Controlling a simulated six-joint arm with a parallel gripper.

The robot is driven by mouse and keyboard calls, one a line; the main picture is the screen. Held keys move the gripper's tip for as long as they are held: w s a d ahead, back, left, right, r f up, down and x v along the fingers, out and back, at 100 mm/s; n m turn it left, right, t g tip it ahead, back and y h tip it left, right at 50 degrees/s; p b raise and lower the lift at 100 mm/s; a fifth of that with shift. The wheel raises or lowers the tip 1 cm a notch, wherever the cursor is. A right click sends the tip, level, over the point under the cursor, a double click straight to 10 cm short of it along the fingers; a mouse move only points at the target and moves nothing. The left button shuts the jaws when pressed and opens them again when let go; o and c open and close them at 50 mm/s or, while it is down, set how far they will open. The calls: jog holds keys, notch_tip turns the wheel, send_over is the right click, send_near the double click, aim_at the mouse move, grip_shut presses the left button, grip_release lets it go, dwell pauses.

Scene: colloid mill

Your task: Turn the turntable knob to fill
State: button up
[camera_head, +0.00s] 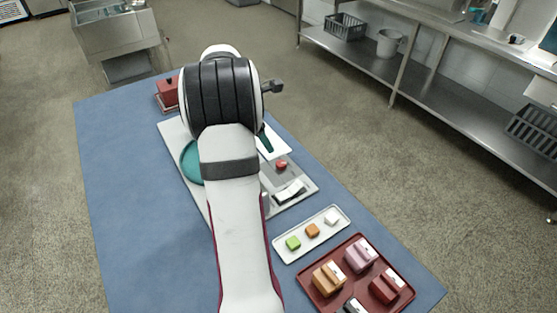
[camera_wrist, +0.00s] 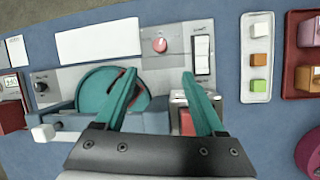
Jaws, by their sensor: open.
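A red round knob (camera_wrist: 160,45) sits on a grey panel, beyond my fingertips in the wrist view. It also shows in the head view (camera_head: 281,165), right of my arm. My gripper (camera_wrist: 158,75) is open and empty, its two teal fingers apart, short of the knob in the picture. A teal round turntable (camera_wrist: 92,88) lies left of the fingers and is partly hidden by the left one. In the head view the turntable (camera_head: 188,160) is mostly behind my arm. I cannot read the marks around the knob.
A rocker switch (camera_wrist: 202,52) is right of the knob. A small dark knob (camera_wrist: 40,87) is at the panel's left. A white tray (camera_head: 292,256) holds coloured cubes, and a dark red tray (camera_head: 318,294) holds several blocks. Blue mat (camera_head: 120,220) is clear at left.

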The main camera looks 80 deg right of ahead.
jog(key=n, duration=0.5)
send_near(280, 164)
jog(key=x, duration=0.8)
jog(key=shift+s+d+f, duration=0.1)
jog(key=shift+f, duration=0.1)
grip_shut()
